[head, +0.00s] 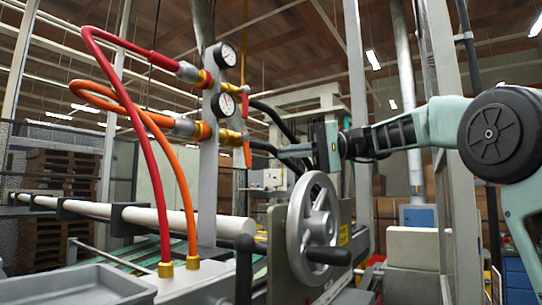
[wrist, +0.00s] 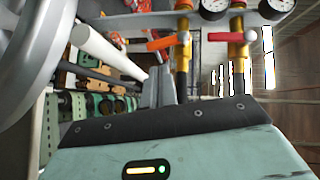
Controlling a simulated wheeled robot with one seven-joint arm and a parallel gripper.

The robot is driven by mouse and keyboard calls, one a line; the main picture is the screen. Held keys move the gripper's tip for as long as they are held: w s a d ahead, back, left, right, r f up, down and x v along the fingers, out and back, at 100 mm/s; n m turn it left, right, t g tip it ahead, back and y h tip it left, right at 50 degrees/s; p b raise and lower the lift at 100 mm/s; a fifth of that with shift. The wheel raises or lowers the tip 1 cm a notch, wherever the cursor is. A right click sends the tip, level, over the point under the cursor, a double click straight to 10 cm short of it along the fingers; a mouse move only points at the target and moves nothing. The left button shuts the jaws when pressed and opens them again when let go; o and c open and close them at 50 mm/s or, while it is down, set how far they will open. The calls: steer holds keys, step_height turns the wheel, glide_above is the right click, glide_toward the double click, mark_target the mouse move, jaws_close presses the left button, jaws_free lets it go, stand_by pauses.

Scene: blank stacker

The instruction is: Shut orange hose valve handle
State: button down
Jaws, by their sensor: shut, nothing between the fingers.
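The orange valve handle (wrist: 161,43) shows in the wrist view, sticking out to the left from a brass valve (wrist: 184,28). It lies across the line of the brass fitting and dark hose. A red valve handle (wrist: 229,38) sits on the neighbouring brass valve to its right. My gripper (head: 282,150) is shut and empty, pointing left towards the valves. Its fingers (wrist: 160,84) appear just below the orange handle in the wrist view, apparently apart from it.
A grey handwheel (head: 313,229) stands below and in front of my gripper. Two gauges (head: 225,105) sit on the grey post. Red (head: 130,95) and orange (head: 180,170) hoses loop left. Black hoses (head: 275,118) run close behind my gripper. A white pipe (wrist: 108,53) passes left of my fingers.

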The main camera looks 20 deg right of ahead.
steer(key=f+v, duration=0.1)
steer(key=v, duration=0.5)
steer(key=shift+d+r+b, duration=0.2)
steer(key=shift+r+b, duration=0.15)
steer(key=shift+r, duration=0.15)
